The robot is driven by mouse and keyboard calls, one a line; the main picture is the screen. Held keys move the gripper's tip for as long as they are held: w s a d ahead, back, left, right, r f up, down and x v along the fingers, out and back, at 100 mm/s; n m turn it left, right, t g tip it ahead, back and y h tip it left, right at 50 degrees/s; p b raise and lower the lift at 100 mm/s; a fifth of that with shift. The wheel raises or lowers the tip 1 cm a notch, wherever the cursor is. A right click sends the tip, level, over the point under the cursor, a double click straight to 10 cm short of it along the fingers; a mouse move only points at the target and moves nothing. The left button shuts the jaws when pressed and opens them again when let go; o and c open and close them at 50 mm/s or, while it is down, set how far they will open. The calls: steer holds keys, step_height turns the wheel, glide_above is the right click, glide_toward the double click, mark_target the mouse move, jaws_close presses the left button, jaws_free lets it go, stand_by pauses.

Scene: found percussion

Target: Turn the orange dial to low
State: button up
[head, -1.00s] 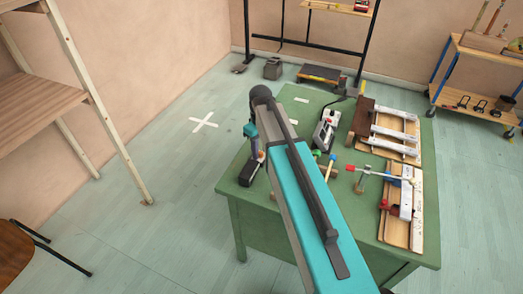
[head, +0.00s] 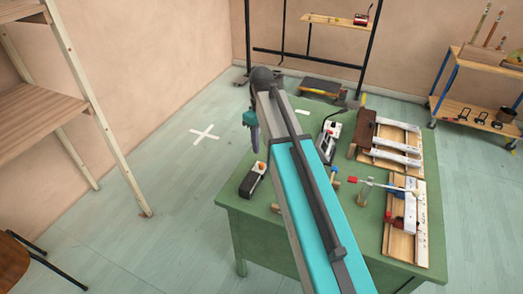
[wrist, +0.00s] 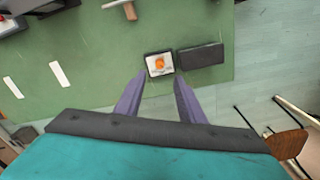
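The orange dial (wrist: 159,64) sits on a small white-topped box (wrist: 151,71) near the edge of the green table. A dark block (wrist: 201,55) adjoins the box on the right in the wrist view. The dial is also a tiny orange spot in the head view (head: 260,166), at the table's near left corner. Its markings are too small to read. My gripper (wrist: 158,82) is open and empty, its purple fingers apart, with the dial between and just beyond the tips in the wrist view. In the head view my gripper (head: 256,148) hangs above the table, apart from the box.
The green table (head: 240,208) also bears a grey device (head: 328,138), wooden boards with white bars (head: 395,150) and a red-and-white assembly (head: 405,212) to the right. Two white strips (wrist: 60,74) lie on the tabletop. Bare floor lies left of the table.

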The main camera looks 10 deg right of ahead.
steer(key=shift+r, duration=2.05)
steer(key=shift+s, duration=0.1)
